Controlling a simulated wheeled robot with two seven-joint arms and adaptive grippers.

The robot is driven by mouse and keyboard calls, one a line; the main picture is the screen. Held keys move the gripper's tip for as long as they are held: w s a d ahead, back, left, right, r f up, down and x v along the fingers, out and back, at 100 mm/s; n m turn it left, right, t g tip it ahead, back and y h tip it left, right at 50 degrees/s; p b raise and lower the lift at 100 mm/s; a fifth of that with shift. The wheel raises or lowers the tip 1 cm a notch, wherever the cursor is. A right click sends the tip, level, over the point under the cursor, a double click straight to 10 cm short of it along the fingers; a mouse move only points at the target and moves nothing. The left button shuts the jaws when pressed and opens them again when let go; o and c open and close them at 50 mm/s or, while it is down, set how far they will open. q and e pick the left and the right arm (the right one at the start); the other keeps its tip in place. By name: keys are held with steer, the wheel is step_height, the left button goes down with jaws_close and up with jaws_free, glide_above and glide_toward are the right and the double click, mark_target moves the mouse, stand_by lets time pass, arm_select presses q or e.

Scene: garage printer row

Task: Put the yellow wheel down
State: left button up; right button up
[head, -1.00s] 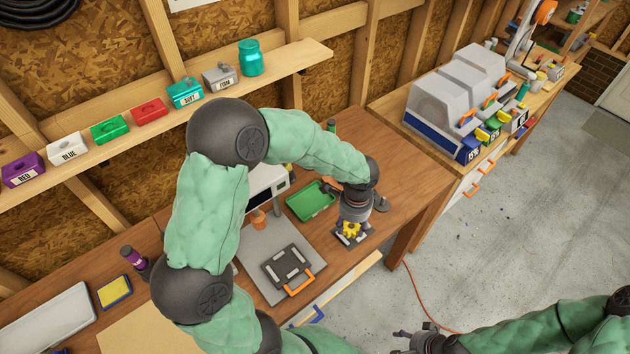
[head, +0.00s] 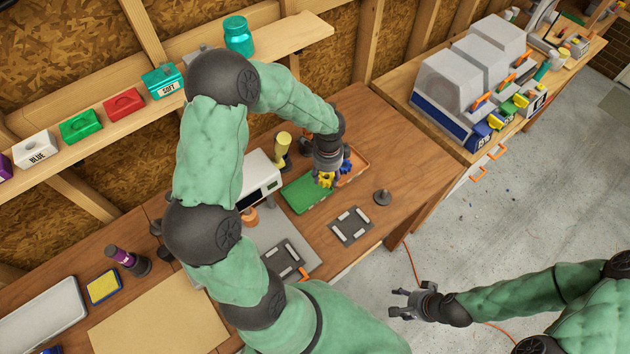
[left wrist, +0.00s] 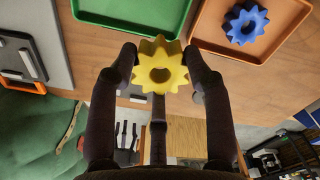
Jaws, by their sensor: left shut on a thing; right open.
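The yellow wheel (head: 326,179) is a toothed gear with a hole in its middle. My left gripper (head: 327,172) is shut on it, and in the left wrist view the wheel (left wrist: 160,70) sits between the fingertips. In the head view the wheel appears over the right part of the green tray (head: 300,196); its height above the tray is hard to tell. My right gripper (head: 408,301) is open and empty, over the floor at the lower right.
An orange tray (head: 357,168) holding a blue gear (left wrist: 247,24) lies beside the green tray. A dark square plate (head: 350,226) and a dark round-based peg (head: 382,197) stand to the right. A white machine (head: 258,180) is left of the trays.

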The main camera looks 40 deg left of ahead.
arm_select(q)
glide_above(315, 187)
steer(key=f, duration=0.5)
steer(key=shift+d, duration=0.2)
steer(key=shift+a+f, duration=0.15)
steer(key=shift+f, duration=1.65)
steer(key=shift+f+b, duration=0.15)
steer(key=shift+b, duration=0.25)
steer(key=o, duration=0.8)
